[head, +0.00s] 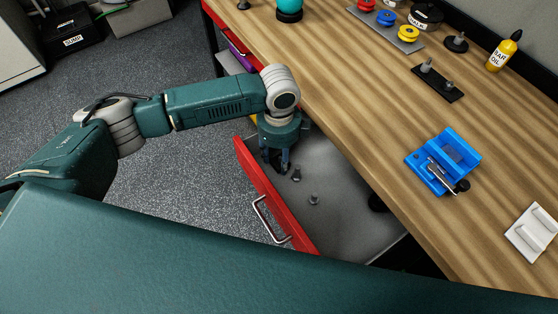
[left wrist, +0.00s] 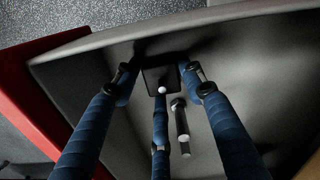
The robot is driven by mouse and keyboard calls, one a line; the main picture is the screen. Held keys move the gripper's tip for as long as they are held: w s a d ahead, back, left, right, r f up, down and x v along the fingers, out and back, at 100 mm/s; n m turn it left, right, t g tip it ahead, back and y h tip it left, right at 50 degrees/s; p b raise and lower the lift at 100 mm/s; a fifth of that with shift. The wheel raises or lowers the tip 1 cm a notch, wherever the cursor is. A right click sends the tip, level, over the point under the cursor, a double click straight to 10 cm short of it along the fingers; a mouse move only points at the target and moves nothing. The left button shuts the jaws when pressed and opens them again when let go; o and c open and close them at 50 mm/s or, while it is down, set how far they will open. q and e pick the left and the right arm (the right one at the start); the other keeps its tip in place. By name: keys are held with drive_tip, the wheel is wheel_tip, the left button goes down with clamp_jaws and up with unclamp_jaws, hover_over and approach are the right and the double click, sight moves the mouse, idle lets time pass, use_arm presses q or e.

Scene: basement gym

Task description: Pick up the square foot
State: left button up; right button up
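The square foot (left wrist: 152,75), a dark square plate with a small pale-tipped stem, lies in the open drawer in the left wrist view. In the head view I cannot make it out; my left gripper covers that spot. My left gripper (head: 280,162) points down into the drawer's far left part. In the left wrist view its blue fingers (left wrist: 160,84) are spread, with tips on either side of the foot and a middle finger near its stem. A gap shows between the side fingers and the plate. My right gripper is not in view.
The drawer has a red front (head: 262,193) and a grey floor (head: 345,190). Two bolt-like pieces, one near the gripper (head: 296,174) and one nearer me (head: 314,199), stand there, with a black round part (head: 377,203) at right. The wooden bench (head: 390,120) overhangs; a blue vise-like tool (head: 440,160) sits on it.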

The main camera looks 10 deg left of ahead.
sight(279, 157)
use_arm(q)
wheel_tip(279, 157, up, 20)
idle(0.7)
drive_tip(key=o, duration=1.7)
drive_tip(key=shift+c, duration=0.2)
